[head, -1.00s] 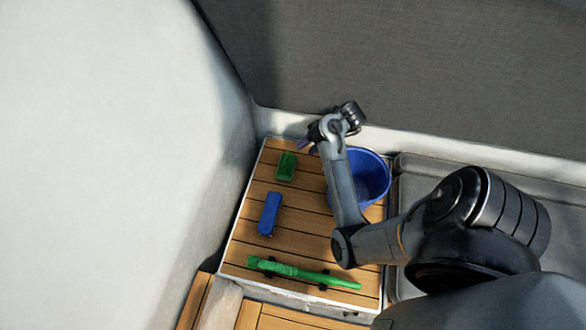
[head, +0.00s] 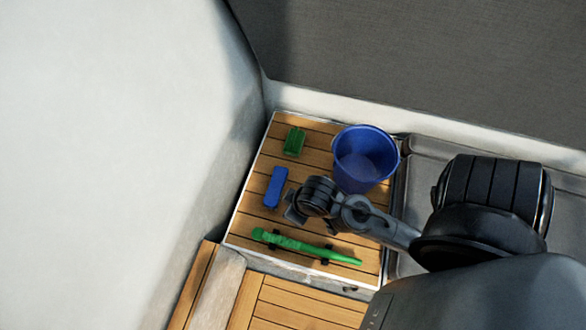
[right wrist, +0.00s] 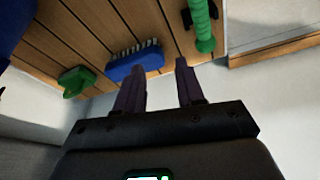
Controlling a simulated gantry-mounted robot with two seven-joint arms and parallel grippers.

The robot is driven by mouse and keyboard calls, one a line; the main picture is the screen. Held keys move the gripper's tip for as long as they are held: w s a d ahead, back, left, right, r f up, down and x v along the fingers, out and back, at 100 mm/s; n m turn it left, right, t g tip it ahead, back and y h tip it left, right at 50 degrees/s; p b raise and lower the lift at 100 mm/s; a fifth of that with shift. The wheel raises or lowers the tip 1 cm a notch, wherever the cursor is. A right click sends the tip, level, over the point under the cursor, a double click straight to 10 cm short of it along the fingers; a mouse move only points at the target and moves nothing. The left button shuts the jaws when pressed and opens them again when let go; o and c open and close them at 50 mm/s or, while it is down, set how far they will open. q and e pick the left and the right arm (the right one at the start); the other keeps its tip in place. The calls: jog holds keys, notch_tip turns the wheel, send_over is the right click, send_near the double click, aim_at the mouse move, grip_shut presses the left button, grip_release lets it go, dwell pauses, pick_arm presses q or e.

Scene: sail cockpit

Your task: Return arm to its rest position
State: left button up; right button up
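My right arm reaches in from the right in the head view, over the slatted wooden table (head: 262,222). Its gripper (head: 292,213) hangs above the table, between the blue brush and the blue bucket, partly hidden by its own wrist. In the right wrist view the two fingers (right wrist: 160,82) stand apart with nothing between them. The blue brush (head: 275,187) lies on the table and shows white bristles in the wrist view (right wrist: 134,64). A green block-like brush (head: 294,142) lies behind it. My left gripper is not in view.
A blue bucket (head: 364,160) stands at the table's back right. A long green-handled tool (head: 305,247) lies on dark holders near the front edge.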

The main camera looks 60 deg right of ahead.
jog(key=shift+s+a+r+n, duration=0.1)
jog(key=shift+s+a+n, duration=0.3)
jog(key=shift+a+n, duration=0.5)
jog(key=shift+r, duration=0.1)
notch_tip(320, 180, up, 45)
jog(key=p, duration=4.5)
